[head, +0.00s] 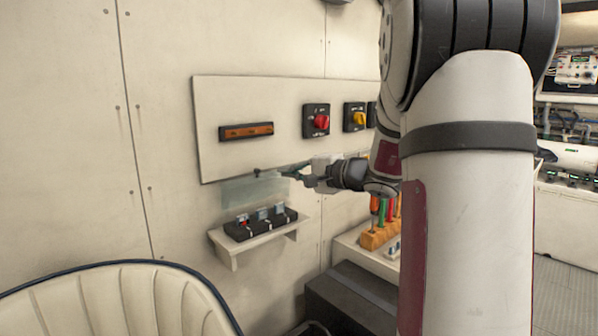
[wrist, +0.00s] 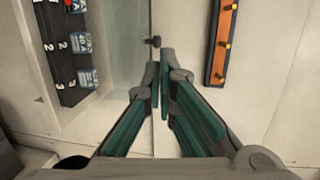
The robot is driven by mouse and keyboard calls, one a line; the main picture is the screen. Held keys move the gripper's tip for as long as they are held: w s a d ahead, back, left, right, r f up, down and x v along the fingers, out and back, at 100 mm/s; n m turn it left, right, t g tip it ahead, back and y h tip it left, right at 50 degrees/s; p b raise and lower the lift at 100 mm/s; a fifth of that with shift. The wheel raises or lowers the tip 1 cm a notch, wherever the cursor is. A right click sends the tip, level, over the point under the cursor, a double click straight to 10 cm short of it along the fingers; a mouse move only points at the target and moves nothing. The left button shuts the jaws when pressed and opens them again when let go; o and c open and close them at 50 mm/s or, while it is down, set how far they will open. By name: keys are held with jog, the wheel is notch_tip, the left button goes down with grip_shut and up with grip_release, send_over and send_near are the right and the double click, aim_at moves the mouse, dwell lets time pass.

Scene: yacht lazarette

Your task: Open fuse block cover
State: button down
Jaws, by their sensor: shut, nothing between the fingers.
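The fuse block (head: 262,226) is black with several blue-topped fuses and sits on a small white wall shelf; its numbered fuses also show at the left of the wrist view (wrist: 62,55). The clear cover (head: 250,191) stands raised above the back of the block, close to the wall, and the fuses are uncovered. In the wrist view the cover (wrist: 118,50) is a pale translucent sheet with a small dark knob (wrist: 153,42) at its edge. My gripper (head: 284,173) is shut and empty, its green-padded fingertips (wrist: 159,68) just short of the knob; contact is unclear.
A white panel above carries an orange bar (head: 246,131), a red switch (head: 317,120) and a yellow switch (head: 355,117). An orange rack (head: 378,236) of coloured-handled tools stands lower right. A cushioned seat back (head: 120,300) fills the lower left.

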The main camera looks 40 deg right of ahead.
aim_at(261, 178)
jog(key=p+x, duration=0.1)
jog(key=x, duration=0.7)
jog(key=shift+w, duration=0.25)
jog(key=w, duration=0.1)
jog(key=w+g, duration=0.1)
jog(key=w, duration=0.1)
jog(key=shift+r, duration=0.5)
jog(key=shift+s, duration=0.1)
